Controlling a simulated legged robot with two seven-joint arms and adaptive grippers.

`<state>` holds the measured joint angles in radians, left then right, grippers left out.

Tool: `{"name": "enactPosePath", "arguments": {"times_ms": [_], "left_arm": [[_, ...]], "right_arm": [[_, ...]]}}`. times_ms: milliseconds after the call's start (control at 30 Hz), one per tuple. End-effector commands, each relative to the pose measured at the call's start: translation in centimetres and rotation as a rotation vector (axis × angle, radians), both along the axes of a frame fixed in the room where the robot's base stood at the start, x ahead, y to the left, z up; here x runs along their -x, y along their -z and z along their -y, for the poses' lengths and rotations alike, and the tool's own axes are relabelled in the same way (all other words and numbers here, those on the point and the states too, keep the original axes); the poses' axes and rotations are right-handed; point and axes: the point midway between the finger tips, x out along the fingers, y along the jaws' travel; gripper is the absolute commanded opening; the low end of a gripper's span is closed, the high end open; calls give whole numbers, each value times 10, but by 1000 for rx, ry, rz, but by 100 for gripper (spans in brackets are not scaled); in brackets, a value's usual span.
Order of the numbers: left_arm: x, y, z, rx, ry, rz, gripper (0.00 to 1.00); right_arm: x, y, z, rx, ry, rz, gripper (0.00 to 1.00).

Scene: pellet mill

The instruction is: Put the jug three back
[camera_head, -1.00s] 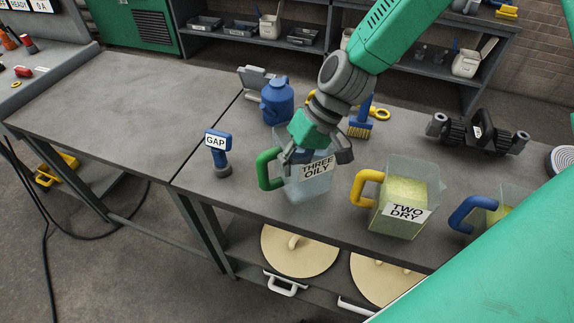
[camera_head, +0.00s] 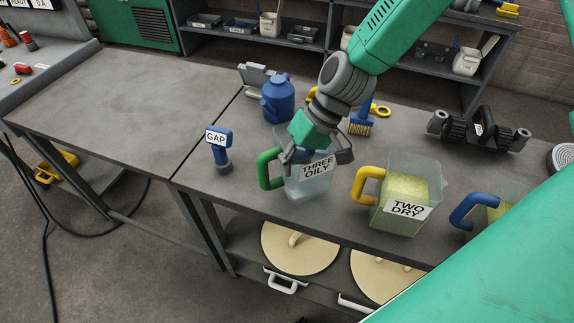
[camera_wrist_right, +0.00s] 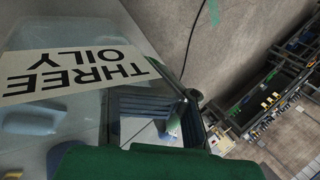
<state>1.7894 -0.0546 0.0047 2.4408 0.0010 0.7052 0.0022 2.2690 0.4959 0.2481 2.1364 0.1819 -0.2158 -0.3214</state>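Jug three (camera_head: 306,187) is a clear jug with a green handle (camera_head: 265,169) on its left side and a "THREE OILY" label. It stands upright near the front edge of the grey bench. My right gripper (camera_head: 316,154) is above the jug's top, its fingers spread at the rim and partly hiding it. I cannot tell whether they touch the jug. In the right wrist view the label (camera_wrist_right: 75,72) is upside down and close, with a finger (camera_wrist_right: 150,108) beside the jug. My left gripper is not in view.
Jug two (camera_head: 407,190), with a yellow handle and yellow contents, stands to the right. A blue-handled jug (camera_head: 483,208) is beyond it. A blue "GAP" tool (camera_head: 219,148) stands left, and a blue canister (camera_head: 278,100) behind. The left bench (camera_head: 110,105) is clear.

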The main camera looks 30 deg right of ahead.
Motion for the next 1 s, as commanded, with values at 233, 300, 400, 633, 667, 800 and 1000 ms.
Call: {"name": "enactPosePath", "arguments": {"times_ms": [233, 300, 400, 633, 667, 800, 1000], "left_arm": [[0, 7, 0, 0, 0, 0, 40], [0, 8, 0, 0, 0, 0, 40], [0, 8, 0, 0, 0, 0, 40], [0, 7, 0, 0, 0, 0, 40], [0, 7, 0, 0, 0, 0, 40], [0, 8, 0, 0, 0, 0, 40], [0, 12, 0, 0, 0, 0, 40]], "right_arm": [[0, 11, -1, 0, 1, -1, 0], [0, 13, -1, 0, 1, -1, 0], [0, 13, -1, 0, 0, 0, 0], [0, 13, -1, 0, 0, 0, 0], [0, 13, -1, 0, 0, 0, 0], [0, 14, -1, 0, 0, 0, 0], [0, 21, -1, 0, 0, 0, 0]]}}
